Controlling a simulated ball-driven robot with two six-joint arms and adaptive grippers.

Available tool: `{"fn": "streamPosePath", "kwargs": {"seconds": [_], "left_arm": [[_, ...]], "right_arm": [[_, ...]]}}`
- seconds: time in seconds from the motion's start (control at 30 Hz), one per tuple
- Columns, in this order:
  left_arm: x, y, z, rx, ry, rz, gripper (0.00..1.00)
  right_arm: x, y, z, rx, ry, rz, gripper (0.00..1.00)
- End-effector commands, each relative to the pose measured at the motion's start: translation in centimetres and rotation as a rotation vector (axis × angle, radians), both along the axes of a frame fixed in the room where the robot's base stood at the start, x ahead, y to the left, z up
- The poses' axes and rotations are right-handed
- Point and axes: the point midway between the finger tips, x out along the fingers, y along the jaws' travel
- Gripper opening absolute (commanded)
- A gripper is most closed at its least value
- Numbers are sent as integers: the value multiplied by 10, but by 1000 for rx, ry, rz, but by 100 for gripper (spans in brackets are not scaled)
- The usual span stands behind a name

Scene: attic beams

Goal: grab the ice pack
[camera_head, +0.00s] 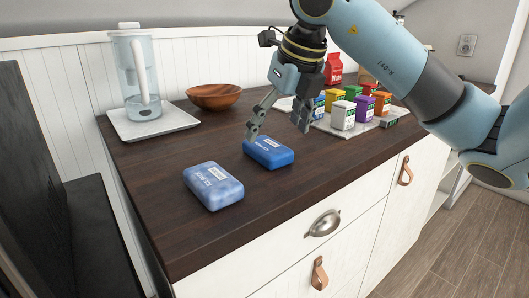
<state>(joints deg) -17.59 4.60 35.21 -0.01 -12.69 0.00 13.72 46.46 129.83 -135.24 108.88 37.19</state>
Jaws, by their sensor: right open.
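Two blue blocks with white labels lie flat on the dark wooden counter (150,200). The paler, mottled ice pack (213,186) is nearer the front left. The deeper blue pack (269,153) is a little farther back and to the right; its label is too small to read surely. My right gripper (277,130) points down over the deeper blue pack, fingers spread, with nothing between them. Its left finger overlaps that pack's back edge in the picture; I cannot tell whether it touches. My left gripper is not in view.
A clear pitcher (138,75) stands on a white tray (118,124) at the back left. A wooden bowl (213,96) is behind the packs. Several small coloured cartons stand on a pale tray (340,132) right of my gripper. The counter's left front is clear.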

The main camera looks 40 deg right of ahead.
Motion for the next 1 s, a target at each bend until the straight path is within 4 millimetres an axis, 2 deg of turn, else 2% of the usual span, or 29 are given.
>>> {"fn": "streamPosePath", "kwargs": {"seconds": [0.17,0.47,0.73,0.77,1.0], "left_arm": [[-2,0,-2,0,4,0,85],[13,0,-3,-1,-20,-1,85],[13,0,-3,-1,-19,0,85],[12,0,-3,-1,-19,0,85],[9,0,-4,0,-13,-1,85]], "right_arm": [[6,-2,-13,1,1,0,87],[26,-10,-51,3,2,0,87],[28,-11,-54,-1,-1,1,87],[28,-11,-54,-1,-1,1,85],[27,-11,-54,-1,-1,1,54]]}}
